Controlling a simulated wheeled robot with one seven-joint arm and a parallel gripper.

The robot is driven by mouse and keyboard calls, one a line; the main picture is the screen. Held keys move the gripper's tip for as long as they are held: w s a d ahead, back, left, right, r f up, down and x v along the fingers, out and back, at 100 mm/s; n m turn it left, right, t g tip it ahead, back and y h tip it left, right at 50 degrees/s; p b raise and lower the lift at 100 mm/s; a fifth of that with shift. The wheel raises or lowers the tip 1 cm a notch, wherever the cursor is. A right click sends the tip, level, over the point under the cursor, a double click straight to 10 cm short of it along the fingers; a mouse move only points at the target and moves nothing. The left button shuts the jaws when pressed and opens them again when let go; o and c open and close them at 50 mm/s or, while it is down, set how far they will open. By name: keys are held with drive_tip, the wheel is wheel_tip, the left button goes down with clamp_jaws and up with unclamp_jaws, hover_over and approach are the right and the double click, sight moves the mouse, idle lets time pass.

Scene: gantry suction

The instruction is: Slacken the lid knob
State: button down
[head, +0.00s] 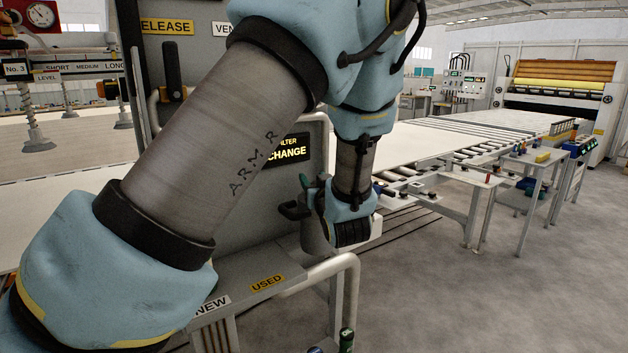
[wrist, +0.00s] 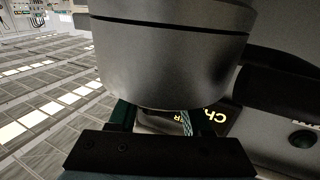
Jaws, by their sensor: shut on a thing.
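A grey cylindrical canister (wrist: 170,60) with a dark seam fills the upper middle of the wrist view. In the head view, only a grey part of it (head: 309,236) shows beside my wrist. My gripper (wrist: 165,122) is at the canister's edge, its dark green fingers on either side of something mostly hidden by the canister and the gripper body. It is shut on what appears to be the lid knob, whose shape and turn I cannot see.
A grey panel with a black "FILTER CHANGE" sign (head: 288,151) stands behind my arm. A pipe rail (head: 300,273) and a shelf marked NEW and USED (head: 268,283) lie below. A roller conveyor (head: 450,160) runs to the right.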

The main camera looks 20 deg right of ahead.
drive_tip(key=shift+n+y, duration=0.3)
drive_tip(key=shift+y, duration=0.2)
drive_tip(key=n+y, duration=0.1)
drive_tip(key=y, duration=0.1)
drive_tip(key=a+n+y, duration=0.1)
drive_tip(key=n+y, duration=0.1)
drive_tip(key=y, duration=0.1)
drive_tip(key=shift+p, duration=0.4)
drive_tip(key=shift+s+a+n+g+y, duration=0.15)
drive_tip(key=shift+n+g+y, duration=0.1)
drive_tip(key=shift+n+y, duration=0.45)
drive_tip(key=shift+w+a+n+g+y, duration=0.15)
drive_tip(key=shift+n+y, duration=0.3)
drive_tip(key=shift+y, duration=0.45)
drive_tip(key=shift+s+a+n+g+y, duration=0.15)
drive_tip(key=shift+n+g+y, duration=0.15)
drive_tip(key=shift+n+y, duration=0.4)
drive_tip(key=shift+a+y, duration=0.1)
drive_tip(key=shift+y, duration=0.3)
drive_tip(key=shift+c, duration=1.7)
unclamp_jaws()
